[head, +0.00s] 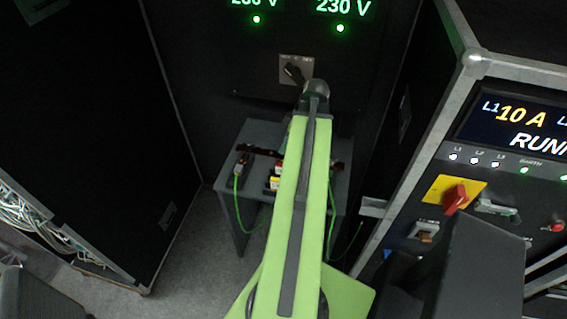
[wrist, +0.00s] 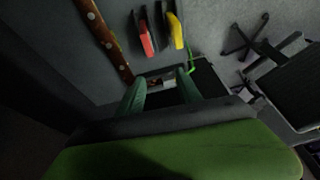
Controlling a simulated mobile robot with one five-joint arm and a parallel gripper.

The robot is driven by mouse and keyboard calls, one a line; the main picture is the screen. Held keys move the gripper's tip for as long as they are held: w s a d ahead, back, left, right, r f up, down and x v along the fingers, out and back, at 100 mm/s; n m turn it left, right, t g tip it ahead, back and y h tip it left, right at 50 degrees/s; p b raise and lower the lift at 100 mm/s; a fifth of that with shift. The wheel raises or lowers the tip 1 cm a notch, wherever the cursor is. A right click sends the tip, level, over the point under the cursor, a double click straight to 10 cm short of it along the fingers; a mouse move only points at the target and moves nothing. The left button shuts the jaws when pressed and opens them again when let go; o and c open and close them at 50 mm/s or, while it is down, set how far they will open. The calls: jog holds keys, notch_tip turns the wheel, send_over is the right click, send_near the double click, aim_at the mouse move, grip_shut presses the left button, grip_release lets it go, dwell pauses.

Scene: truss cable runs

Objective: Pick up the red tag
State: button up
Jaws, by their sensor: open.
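A red tag (wrist: 146,38) with a dark edge shows in the wrist view, beside a yellow tag (wrist: 176,30). Both lie beyond my fingertips, on a grey surface. In the head view a small patch of red (head: 279,167) shows at the left edge of my arm, above a yellow piece (head: 274,184); my arm hides the rest. My gripper (wrist: 161,80) is open in the wrist view, its two green fingers apart. It is clear of the red tag, with no tag between the fingers. In the head view its fingers cannot be made out.
A small grey table (head: 258,130) stands under a dark panel with a rotary switch (head: 295,70). A brown strip with white dots (wrist: 100,40) is left of the tags. Green cables (head: 237,200) hang at the table. A control cabinet (head: 475,70) stands right, a black case (head: 90,120) left.

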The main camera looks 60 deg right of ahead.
jog(key=s+d+r, duration=0.1)
jog(key=s+d, duration=0.2)
jog(key=s, duration=0.1)
jog(key=shift+t, duration=0.3)
jog(key=b+x, duration=1.1)
jog(key=x, duration=0.1)
jog(key=shift+a+f, duration=0.1)
jog(key=shift+f, duration=0.1)
jog(key=shift+w, duration=0.1)
jog(key=b+x, duration=0.5)
jog(key=shift+d+f, duration=0.25)
jog(key=shift+d, duration=0.05)
jog(key=shift+r, duration=0.2)
grip_shut()
